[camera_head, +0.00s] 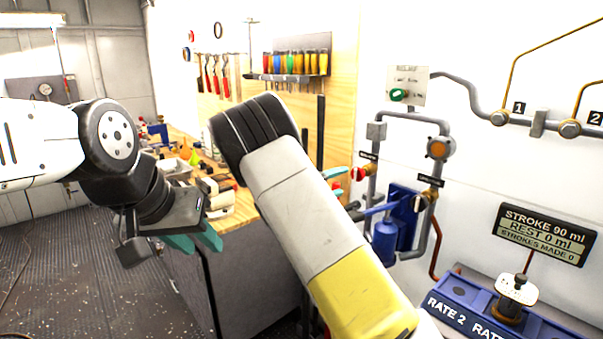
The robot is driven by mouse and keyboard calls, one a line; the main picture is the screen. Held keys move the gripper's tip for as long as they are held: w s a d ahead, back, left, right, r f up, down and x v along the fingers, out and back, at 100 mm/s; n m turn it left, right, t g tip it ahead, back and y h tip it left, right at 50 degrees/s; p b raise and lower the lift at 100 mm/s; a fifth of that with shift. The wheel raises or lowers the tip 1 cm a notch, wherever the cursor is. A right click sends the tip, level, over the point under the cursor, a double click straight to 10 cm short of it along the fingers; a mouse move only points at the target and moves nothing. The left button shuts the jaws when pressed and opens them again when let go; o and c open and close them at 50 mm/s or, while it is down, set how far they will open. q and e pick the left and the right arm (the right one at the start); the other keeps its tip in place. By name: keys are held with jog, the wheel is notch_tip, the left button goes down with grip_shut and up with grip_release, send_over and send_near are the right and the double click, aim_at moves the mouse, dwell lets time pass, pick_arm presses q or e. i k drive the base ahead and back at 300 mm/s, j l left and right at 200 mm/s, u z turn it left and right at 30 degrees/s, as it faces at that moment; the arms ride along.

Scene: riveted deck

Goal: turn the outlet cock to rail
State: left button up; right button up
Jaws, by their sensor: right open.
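My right gripper (337,180) is mostly hidden behind my own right arm. Its teal fingertips show just left of the left cock, open; I cannot tell whether they touch it. My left gripper (195,240) hangs low at the left by the workbench, far from the cocks; its finger gap is unclear.
A blue pump unit (399,220) is between and below the cocks. A green knob (398,95) is on a wall plate above. A blue RATE panel (470,310) and a stroke display (543,235) are at lower right. The cluttered workbench (245,212) stands left.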

aim_at(420, 202)
jog(key=k+j, duration=0.2)
jog(key=j, duration=0.15)
jog(key=k+j, duration=0.2)
jog(key=j, duration=0.2)
jog(key=k+j, duration=0.15)
jog(key=j, duration=0.2)
